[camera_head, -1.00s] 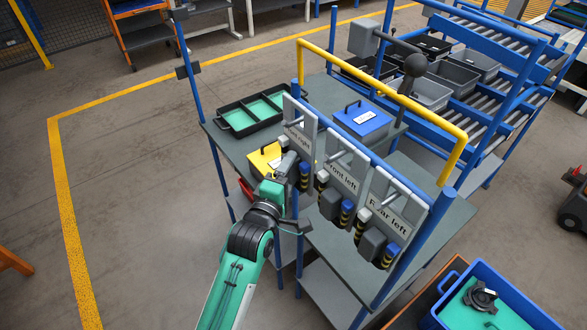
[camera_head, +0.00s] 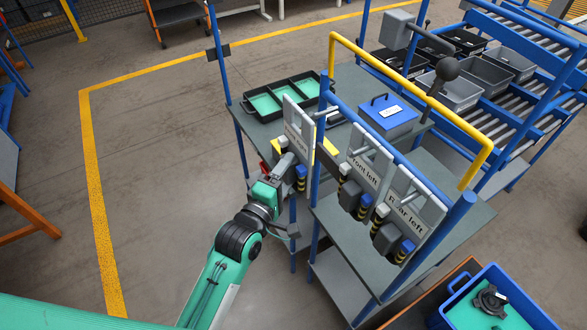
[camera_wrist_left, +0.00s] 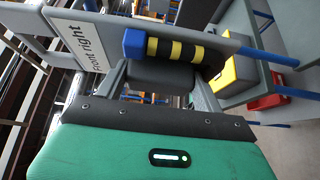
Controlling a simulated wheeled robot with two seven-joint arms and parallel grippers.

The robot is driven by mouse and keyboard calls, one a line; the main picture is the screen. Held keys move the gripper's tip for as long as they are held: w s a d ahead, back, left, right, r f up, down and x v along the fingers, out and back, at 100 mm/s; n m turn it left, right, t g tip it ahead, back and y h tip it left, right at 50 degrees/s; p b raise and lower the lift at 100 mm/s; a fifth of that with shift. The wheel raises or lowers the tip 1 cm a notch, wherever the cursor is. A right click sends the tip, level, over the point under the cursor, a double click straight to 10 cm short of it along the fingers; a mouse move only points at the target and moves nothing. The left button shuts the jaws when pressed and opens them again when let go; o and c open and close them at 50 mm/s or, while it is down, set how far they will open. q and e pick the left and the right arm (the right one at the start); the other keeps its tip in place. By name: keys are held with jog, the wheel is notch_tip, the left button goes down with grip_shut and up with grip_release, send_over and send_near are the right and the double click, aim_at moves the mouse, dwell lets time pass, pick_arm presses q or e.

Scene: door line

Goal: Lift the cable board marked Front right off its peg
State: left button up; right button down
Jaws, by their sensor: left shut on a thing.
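The grey cable board marked Front right (camera_head: 297,128) is held by my left gripper (camera_head: 285,166) at the left end of the rack, apart from the other boards. In the left wrist view the label on the board (camera_wrist_left: 62,27) reads Front right. There the left gripper's fingers (camera_wrist_left: 160,78) are shut on the board's dark block, beside a blue-ended plug with yellow and black bands (camera_wrist_left: 180,50). The boards marked Front left (camera_head: 368,165) and Rear left (camera_head: 412,205) hang on the rack's blue rail. My right gripper is not in view.
A blue rack post (camera_head: 318,150) stands close to the right of the held board. Behind it are a black tray with green compartments (camera_head: 262,107) and a blue box (camera_head: 388,113). A yellow bar (camera_head: 400,85) arches over the rack. Floor to the left is open.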

pick_arm(q)
jog(key=s+a, duration=0.1)
jog(key=s+a+p, duration=0.1)
jog(key=a, duration=0.1)
jog(key=shift+s+a+r, duration=0.1)
jog(key=shift+s+a, duration=0.2)
jog(key=shift+s, duration=0.05)
dwell(0.5)
